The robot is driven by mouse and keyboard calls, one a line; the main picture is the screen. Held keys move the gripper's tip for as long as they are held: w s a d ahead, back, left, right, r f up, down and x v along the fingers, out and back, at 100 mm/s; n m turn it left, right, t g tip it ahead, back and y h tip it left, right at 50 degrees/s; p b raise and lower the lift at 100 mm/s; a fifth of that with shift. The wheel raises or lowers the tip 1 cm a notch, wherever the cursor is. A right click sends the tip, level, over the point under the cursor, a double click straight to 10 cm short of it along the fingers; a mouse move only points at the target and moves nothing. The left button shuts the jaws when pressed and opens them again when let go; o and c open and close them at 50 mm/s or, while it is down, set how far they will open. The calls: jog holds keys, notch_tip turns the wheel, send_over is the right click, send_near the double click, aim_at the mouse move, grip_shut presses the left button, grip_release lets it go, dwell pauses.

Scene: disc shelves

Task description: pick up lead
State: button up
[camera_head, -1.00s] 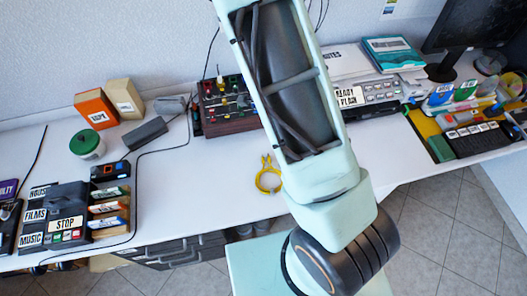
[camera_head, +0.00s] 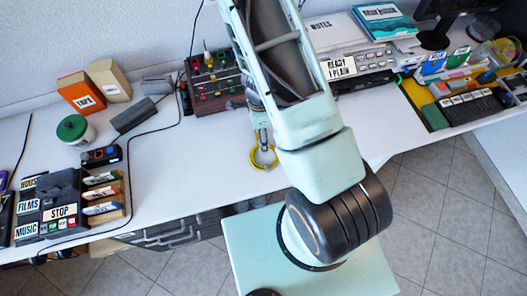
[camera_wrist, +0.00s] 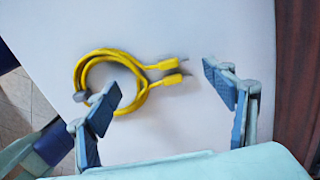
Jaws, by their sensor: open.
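The lead is a yellow coiled cable (camera_head: 263,158) lying on the white desk. In the wrist view the lead (camera_wrist: 78,72) forms a loop with a grey tie at its left side, and its two plug ends point right. My gripper (camera_wrist: 168,95) is open, with the blue-padded fingers wide apart. The left finger overlaps the lower left of the loop in the picture; the right finger is to the right of the plugs. Nothing is between the pads that I can see held. In the head view my gripper (camera_head: 262,128) shows partly, just behind the lead, mostly hidden by my arm.
A dark red control box (camera_head: 215,95) with knobs stands behind the lead. A black cable (camera_head: 165,130) runs over the desk to the left. A black player marked STOP (camera_head: 62,210) sits at the left. The desk's front edge is close to the lead.

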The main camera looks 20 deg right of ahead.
jog(key=shift+f, duration=0.35)
jog(key=shift+c, duration=0.4)
jog(key=c, duration=1.7)
jog(key=shift+r, duration=0.1)
